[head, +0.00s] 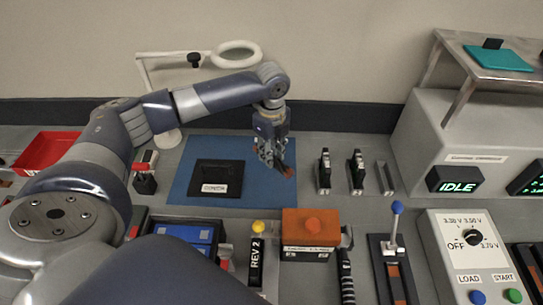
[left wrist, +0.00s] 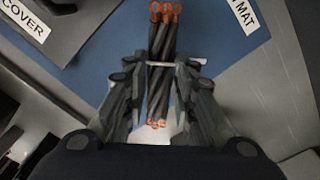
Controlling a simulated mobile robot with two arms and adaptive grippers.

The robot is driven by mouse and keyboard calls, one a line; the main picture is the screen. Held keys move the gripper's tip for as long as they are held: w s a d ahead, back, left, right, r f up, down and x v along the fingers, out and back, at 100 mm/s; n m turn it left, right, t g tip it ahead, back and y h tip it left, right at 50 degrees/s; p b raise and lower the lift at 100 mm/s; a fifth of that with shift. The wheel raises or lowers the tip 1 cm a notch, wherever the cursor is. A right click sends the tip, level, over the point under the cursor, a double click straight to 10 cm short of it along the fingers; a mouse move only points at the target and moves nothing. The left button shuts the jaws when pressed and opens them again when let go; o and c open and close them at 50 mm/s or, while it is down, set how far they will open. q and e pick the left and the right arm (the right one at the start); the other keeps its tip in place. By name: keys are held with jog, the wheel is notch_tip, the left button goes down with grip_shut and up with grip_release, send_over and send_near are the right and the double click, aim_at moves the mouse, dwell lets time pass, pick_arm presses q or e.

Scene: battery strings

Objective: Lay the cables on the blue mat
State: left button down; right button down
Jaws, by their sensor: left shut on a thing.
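The blue mat (head: 250,194) lies on the grey worktop in the middle of the head view. My left gripper (head: 271,157) is over its right part, pointing down. It is shut on a bundle of dark cables (head: 287,170) with copper ends. In the left wrist view the cables (left wrist: 160,42) run between the fingers (left wrist: 159,80), bound by a pale tie, with copper ends showing at both ends. The blue mat (left wrist: 110,62) is below them. I cannot tell whether the cables touch it. My right gripper is not in view.
A black cover (head: 217,176) sits on the mat's left part. Black upright holders (head: 324,170) stand right of the mat. An orange-topped box (head: 311,228) and a lever (head: 395,225) are in front. A magnifier lamp (head: 236,54) stands behind, a red tray (head: 48,152) at left.

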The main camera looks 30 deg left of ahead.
pick_arm(q)
jog(key=shift+f, duration=1.3)
jog(key=c, duration=1.3)
grip_release()
jog(key=shift+f, duration=0.1)
notch_tip(320, 180, up, 8)
jog(key=shift+f+b, duration=0.1)
jog(key=shift+b, duration=0.45)
